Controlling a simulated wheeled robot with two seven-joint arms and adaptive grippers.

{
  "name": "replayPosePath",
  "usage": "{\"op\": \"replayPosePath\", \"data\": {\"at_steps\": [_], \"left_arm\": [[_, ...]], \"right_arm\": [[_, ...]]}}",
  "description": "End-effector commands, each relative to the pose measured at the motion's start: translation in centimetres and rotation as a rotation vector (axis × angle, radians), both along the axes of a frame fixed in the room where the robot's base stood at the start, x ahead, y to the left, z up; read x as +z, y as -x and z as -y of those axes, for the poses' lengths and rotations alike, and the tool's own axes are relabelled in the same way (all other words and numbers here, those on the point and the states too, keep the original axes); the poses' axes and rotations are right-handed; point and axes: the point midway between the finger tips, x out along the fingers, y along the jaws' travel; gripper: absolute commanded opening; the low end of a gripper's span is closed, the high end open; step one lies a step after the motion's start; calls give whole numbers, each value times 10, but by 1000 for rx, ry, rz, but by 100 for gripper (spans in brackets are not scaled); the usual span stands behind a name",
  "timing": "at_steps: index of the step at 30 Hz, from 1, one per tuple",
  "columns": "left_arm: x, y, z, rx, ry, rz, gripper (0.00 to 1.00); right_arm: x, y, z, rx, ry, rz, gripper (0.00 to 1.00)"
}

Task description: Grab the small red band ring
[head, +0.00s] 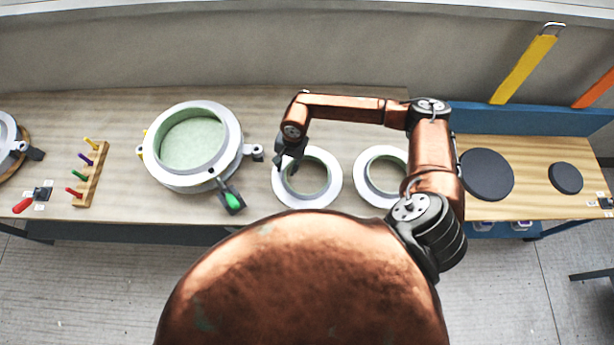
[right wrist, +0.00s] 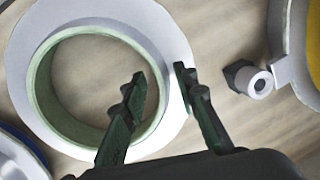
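No red band shows on any ring in either view. A small white-flanged ring with a pale green inside (head: 333,179) lies on the bench, left of a similar ring (head: 365,181). The first ring fills the left of the right wrist view (right wrist: 22,75); its band colour is hidden. My right gripper (head: 286,163) is at that ring's left edge. In the right wrist view the gripper (right wrist: 160,74) is open, one fingertip over the ring's hole and the other over the outer part of its flange. Contact cannot be told. My left gripper is not in view.
A large round mould (head: 233,130) with clamps stands left of the ring; yellow shows on its side. A peg rack (head: 97,180) and red-handled tool (head: 24,205) are further left. Dark discs (head: 486,175) (head: 566,178) lie right. My right arm crosses over the second ring.

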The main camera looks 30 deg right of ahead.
Motion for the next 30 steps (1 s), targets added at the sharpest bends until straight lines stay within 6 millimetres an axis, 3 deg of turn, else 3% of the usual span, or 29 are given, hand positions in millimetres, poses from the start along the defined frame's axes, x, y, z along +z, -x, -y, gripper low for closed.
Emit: {"op": "replayPosePath", "data": {"at_steps": [5, 16, 30], "left_arm": [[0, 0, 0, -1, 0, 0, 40], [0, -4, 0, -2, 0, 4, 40], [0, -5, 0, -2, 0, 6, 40]], "right_arm": [[0, 0, 0, 0, -1, 1, 26], [1, 0, 0, 0, -1, 1, 0], [1, 0, 0, 0, -1, 1, 0]]}}
